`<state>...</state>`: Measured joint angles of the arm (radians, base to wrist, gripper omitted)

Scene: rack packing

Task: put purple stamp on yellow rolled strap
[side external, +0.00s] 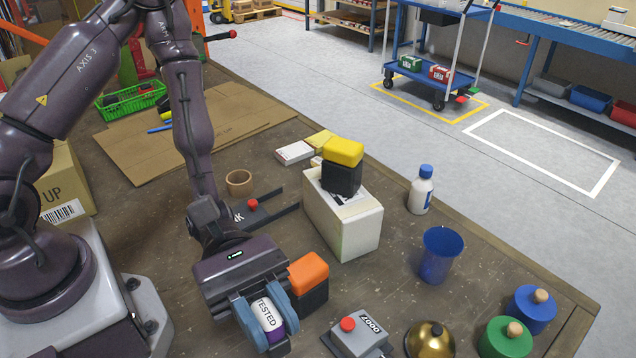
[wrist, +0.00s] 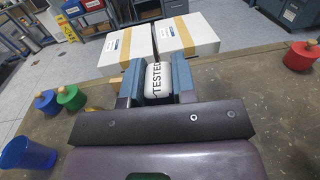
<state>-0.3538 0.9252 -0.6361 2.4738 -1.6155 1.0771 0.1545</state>
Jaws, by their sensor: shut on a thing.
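The purple stamp (side external: 266,314) has a white body marked "TESTED" and a purple end. My gripper (side external: 265,317) is shut on it, with blue fingers on both sides. In the wrist view the stamp's white body (wrist: 158,78) shows between the fingers of my gripper (wrist: 158,84). The yellow rolled strap (side external: 343,151) appears to be the yellow-topped black block on the white box, behind and right of my gripper. It is not in the wrist view. The gap between the stamp and the table is hard to judge.
An orange-topped black block (side external: 308,272) stands close beside my gripper. The white box (side external: 350,232) stands behind it. A grey button box (side external: 360,335), brass bell (side external: 429,342), blue cup (side external: 440,255) and bottle (side external: 421,190) are to the right. Two taped white boxes (wrist: 125,49) lie ahead in the wrist view.

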